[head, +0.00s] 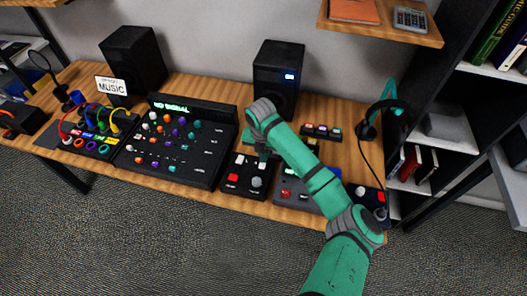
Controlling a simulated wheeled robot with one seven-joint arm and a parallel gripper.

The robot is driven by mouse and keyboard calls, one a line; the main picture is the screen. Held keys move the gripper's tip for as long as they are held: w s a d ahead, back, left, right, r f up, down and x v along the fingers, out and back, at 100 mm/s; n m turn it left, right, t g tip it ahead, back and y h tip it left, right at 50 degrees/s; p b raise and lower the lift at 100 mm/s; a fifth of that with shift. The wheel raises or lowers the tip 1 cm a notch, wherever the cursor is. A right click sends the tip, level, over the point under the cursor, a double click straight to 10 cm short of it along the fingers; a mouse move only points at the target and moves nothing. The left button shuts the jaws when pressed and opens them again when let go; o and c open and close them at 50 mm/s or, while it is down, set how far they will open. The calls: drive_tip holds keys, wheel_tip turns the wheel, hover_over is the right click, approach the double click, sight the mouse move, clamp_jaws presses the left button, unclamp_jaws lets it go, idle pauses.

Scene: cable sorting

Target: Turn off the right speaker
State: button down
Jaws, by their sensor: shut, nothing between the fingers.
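The right speaker (278,68) is a black box at the back of the table, with a small blue-white light lit near its upper right front. The left speaker (133,58) is also black and shows no light. My gripper (262,158) is shut and empty, pointing down over a small black control box (245,178) in front of the right speaker. That box has a red button, a white button and a grey knob. My arm hides part of the speaker's lower front and part of the box. I cannot tell whether my fingertips touch the box.
A large mixer panel (178,140) reading "NO SIGNAL" lies left of my gripper, with a patch box of coloured cables (92,125) beyond it. Another button box (290,190) sits under my arm. A headphone stand (385,105) is at right. A shelf (380,30) overhangs the back.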

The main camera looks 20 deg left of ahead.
drive_tip(key=shift+f, duration=0.25)
drive_tip(key=shift+w+f, duration=0.1)
drive_tip(key=shift+f, duration=0.3)
drive_tip(key=shift+s+d, duration=0.1)
drive_tip(key=shift+s, duration=0.95)
wheel_tip(320, 180, up, 14)
drive_tip(key=s, duration=0.1)
drive_tip(key=shift+s+r, duration=0.2)
